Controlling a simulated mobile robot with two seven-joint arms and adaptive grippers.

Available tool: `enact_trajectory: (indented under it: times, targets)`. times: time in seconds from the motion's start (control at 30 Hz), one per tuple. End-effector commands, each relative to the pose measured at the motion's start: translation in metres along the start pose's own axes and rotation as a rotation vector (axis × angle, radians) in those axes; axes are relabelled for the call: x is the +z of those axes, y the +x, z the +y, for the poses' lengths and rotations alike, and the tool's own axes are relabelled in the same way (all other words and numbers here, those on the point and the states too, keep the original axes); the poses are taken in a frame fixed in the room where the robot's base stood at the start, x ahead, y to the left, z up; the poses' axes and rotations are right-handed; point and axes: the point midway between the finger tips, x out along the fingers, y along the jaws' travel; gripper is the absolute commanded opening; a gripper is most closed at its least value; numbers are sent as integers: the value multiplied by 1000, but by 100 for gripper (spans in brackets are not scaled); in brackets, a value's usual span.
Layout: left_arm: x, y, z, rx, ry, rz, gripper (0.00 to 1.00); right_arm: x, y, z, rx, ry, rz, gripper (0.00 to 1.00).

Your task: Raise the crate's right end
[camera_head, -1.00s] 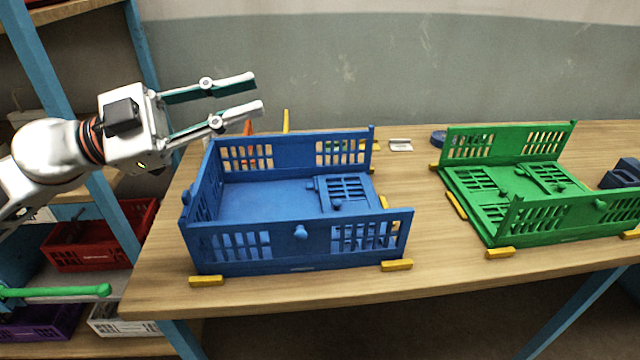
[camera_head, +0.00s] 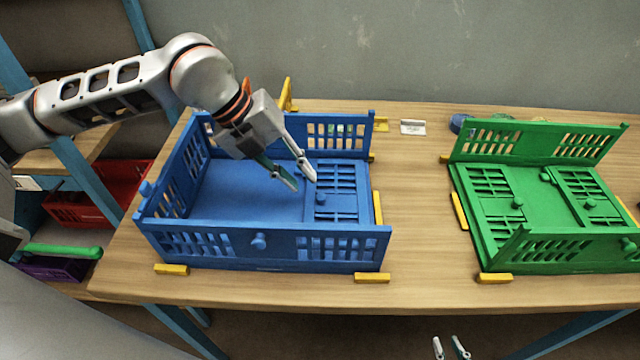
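The blue crate (camera_head: 205,246) stands on the table with its front, back and left sides upright. Its right end panel (camera_head: 341,178) lies folded flat inside, with a small knob (camera_head: 321,197) on it.
A green crate (camera_head: 560,255) stands to the right, front and back walls up and both end panels folded flat. Yellow blocks (camera_head: 372,278) sit around both crates. A small white card-like item (camera_head: 412,127) lies behind. The table (camera_head: 425,225) is clear between the crates.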

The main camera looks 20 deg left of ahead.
Motion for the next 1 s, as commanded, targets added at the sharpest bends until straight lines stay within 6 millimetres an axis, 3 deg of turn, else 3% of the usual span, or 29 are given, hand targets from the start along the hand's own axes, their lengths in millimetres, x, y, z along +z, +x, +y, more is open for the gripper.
enact_trajectory:
  times: [0.2,0.4,0.73,0.83,1.0]
  targets:
    - [-1,35,-1,-1,-1,4,20,1,-2,-2,-2,1,-6,20]
    - [-1,54,-1,-3,-1,3,20,0,-3,-1,-2,1,-7,20]
    - [0,58,-1,-4,-1,1,20,-2,-2,0,0,0,-3,20]
    - [0,58,-1,-4,-1,1,0,-2,-2,1,0,0,-2,20]
    - [0,58,-1,-3,-1,1,0,-4,-2,1,1,0,0,20]
